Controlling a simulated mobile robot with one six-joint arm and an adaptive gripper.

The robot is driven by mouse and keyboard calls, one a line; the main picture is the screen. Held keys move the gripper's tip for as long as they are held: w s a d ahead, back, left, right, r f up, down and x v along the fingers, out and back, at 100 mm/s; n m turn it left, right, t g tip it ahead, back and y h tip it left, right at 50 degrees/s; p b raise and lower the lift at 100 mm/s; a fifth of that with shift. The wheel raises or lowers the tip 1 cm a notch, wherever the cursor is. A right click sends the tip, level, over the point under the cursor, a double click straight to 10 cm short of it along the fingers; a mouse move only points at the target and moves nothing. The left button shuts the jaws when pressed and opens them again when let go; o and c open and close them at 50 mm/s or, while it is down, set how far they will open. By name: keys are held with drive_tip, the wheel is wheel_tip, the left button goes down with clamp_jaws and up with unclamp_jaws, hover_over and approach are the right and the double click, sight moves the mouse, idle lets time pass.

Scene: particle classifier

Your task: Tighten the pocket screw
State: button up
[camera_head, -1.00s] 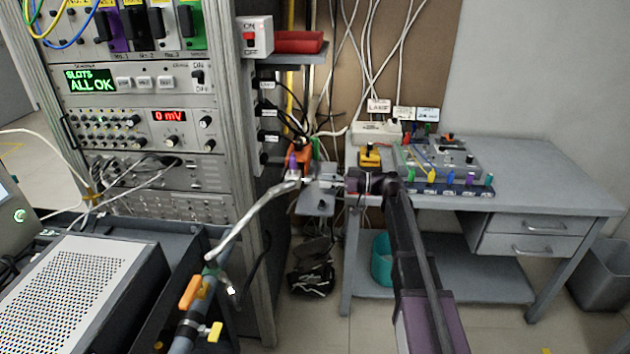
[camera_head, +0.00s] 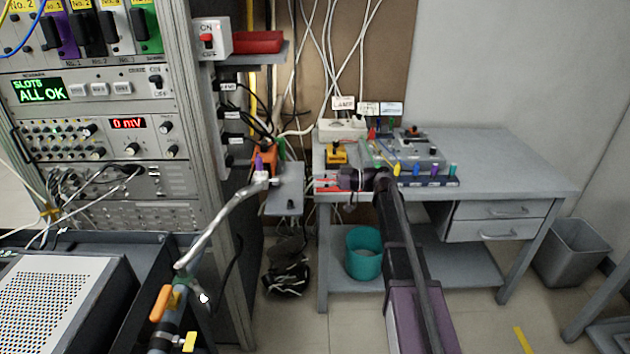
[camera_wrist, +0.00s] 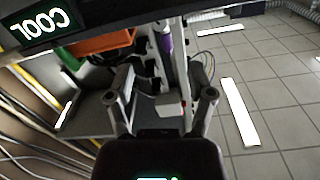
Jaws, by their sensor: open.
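I cannot pick out the pocket screw for certain in either view. In the head view my gripper (camera_head: 328,183) points left at the front left corner of the bench, open. To its left, a small grey shelf (camera_head: 287,201) carries an orange holder (camera_head: 263,158) with purple and green handles. A bent metal pipe (camera_head: 222,229) rises from lower left and ends by a white piece below the purple handle. In the wrist view my open gripper (camera_wrist: 162,88) has its two fingers spread. A light upright part lies beyond the gap, near the purple handle (camera_wrist: 165,42) and the orange holder (camera_wrist: 105,42).
The instrument rack (camera_head: 187,130) stands left of the shelf. The grey bench (camera_head: 500,165) on the right carries a tool board and a yellow device (camera_head: 336,153). Cables hang behind. A teal bin (camera_head: 364,262) is under the bench and a grey bin (camera_head: 573,252) stands at right.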

sight(277, 180)
drive_tip(key=shift+s+d+n, duration=0.1)
drive_tip(key=shift+d+n, duration=0.35)
drive_tip(key=shift+n, duration=0.45)
drive_tip(key=shift+d+n, duration=0.45)
drive_tip(key=shift+n, duration=0.45)
drive_tip(key=shift+a, duration=0.2)
drive_tip(key=a, duration=1.3)
drive_tip(key=shift+w+a, duration=0.25)
drive_tip(key=shift+w, duration=0.15)
clamp_jaws()
